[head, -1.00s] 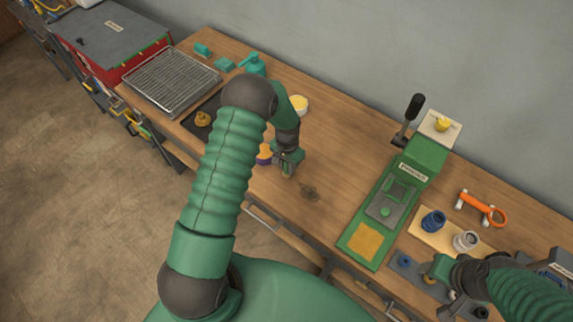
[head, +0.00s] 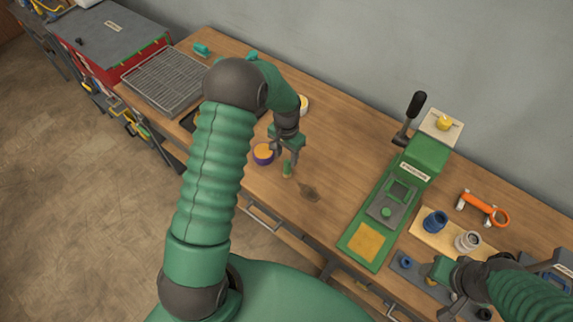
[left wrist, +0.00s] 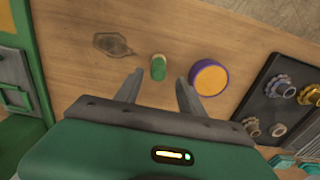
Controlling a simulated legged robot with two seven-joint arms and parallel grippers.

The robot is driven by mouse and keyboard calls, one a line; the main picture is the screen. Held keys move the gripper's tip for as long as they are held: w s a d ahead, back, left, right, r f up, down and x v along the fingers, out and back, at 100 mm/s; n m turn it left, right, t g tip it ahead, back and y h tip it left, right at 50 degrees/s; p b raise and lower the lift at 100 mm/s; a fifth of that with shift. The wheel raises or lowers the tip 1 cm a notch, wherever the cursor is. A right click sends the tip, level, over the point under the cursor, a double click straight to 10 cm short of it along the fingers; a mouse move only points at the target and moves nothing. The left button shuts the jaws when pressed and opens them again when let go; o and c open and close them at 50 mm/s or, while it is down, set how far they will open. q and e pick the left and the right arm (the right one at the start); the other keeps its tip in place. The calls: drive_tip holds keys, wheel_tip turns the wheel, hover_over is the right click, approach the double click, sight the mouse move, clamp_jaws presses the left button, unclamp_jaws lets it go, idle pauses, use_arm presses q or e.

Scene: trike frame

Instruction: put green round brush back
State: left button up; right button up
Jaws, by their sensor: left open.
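The green round brush (head: 287,168) stands on the bare wooden tabletop, just below my left gripper. My left gripper (head: 284,148) is open and empty above it, apart from it. In the left wrist view the brush (left wrist: 158,68) shows beyond and between the two open fingertips (left wrist: 158,80). A round purple container with an orange top (head: 263,153) sits close beside the brush; it also shows in the left wrist view (left wrist: 210,77). My right gripper (head: 440,272) is low at the right edge of the bench, and its fingers are too unclear to read.
A green press (head: 385,205) with a black lever stands at the centre right. A dark stain (head: 309,192) marks the table near the brush. A dark tray (left wrist: 285,90) holds several round parts. A wire rack (head: 165,78) lies at the left. The table between brush and press is clear.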

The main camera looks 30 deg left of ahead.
use_arm(q)
wheel_tip(320, 180, up, 5)
drive_tip(key=shift+s+a+f+b, duration=0.1)
drive_tip(key=shift+a+b, duration=0.05)
drive_tip(key=shift+b, duration=0.15)
drive_tip(key=s+d+r+t, duration=0.1)
drive_tip(key=s+d+r, duration=0.2)
drive_tip(key=s+d, duration=0.3)
drive_tip(key=s+d+r+n+t, duration=0.1)
drive_tip(key=s+d+r, duration=0.3)
drive_tip(key=s, duration=0.5)
drive_tip(key=shift+s+d+r+t, duration=0.2)
drive_tip(key=shift+s+d+t, duration=0.15)
drive_tip(key=shift+d, duration=0.6)
use_arm(e)
drive_tip(key=shift+f, duration=0.45)
use_arm(q)
drive_tip(key=shift+a, duration=0.1)
use_arm(e)
drive_tip(key=shift+a, duration=0.1)
